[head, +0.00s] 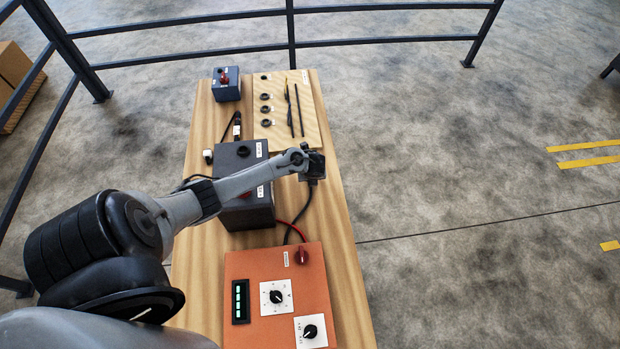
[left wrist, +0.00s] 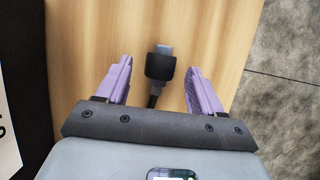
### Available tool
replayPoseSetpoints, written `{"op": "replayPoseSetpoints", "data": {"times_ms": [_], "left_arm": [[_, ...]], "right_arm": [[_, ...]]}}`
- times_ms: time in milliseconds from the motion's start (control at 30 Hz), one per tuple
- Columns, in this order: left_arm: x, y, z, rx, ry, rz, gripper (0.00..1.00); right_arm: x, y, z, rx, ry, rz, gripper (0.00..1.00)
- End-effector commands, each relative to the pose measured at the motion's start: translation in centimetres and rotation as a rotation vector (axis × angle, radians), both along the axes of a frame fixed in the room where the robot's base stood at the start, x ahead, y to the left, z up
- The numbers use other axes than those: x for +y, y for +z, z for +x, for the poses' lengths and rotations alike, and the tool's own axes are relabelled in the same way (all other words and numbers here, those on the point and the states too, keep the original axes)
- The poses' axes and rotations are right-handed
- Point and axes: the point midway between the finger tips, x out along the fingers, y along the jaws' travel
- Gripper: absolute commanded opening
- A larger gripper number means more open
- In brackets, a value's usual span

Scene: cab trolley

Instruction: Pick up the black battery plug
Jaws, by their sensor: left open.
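The black battery plug (left wrist: 161,68) has a grey tip and a black cable, and shows over the wooden top in the left wrist view. My left gripper (left wrist: 158,72) is open, with one purple finger on each side of the plug in the picture. Gaps show on both sides, and neither finger touches it. Whether the plug is level with the fingertips is hard to tell. In the head view my left gripper (head: 313,165) is over the right side of the trolley and hides the plug. A black cable (head: 304,208) runs down from beneath it. My right gripper is not in view.
A dark box (head: 238,160) stands left of the gripper, partly behind my arm. An orange panel (head: 270,262) with knobs lies nearer. A pale board (head: 284,138) and a small box with a red knob (head: 227,84) are farther back. The trolley's right edge is close.

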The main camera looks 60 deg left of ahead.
Motion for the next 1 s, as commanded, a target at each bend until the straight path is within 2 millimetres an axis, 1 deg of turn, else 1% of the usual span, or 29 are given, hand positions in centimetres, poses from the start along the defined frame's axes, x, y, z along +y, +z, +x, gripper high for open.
{"op": "replayPoseSetpoints", "data": {"times_ms": [33, 100, 333, 367, 700, 800, 1000], "left_arm": [[0.13, -0.45, 0.08, 0.0, 0.001, 0.0, 0.67], [0.26, -0.71, 0.09, 0.0, 0.0, 0.0, 0.67], [0.3, -0.74, 0.11, -0.001, 0.0, 0.001, 0.67], [0.29, -0.74, 0.11, -0.001, 0.0, 0.001, 0.65], [0.29, -0.73, 0.1, 0.0, 0.0, 0.001, 0.13], [0.31, -0.7, 0.13, -0.001, 0.0, 0.001, 0.0], [0.31, -0.65, 0.13, -0.001, 0.0, 0.001, 0.0]], "right_arm": [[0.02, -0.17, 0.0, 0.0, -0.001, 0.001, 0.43], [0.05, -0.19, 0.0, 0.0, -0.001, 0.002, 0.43], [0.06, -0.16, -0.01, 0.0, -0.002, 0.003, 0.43], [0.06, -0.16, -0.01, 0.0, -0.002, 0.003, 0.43], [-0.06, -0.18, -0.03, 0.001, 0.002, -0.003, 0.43], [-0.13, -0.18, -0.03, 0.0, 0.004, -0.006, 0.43], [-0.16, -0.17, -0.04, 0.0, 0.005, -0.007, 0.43]]}}
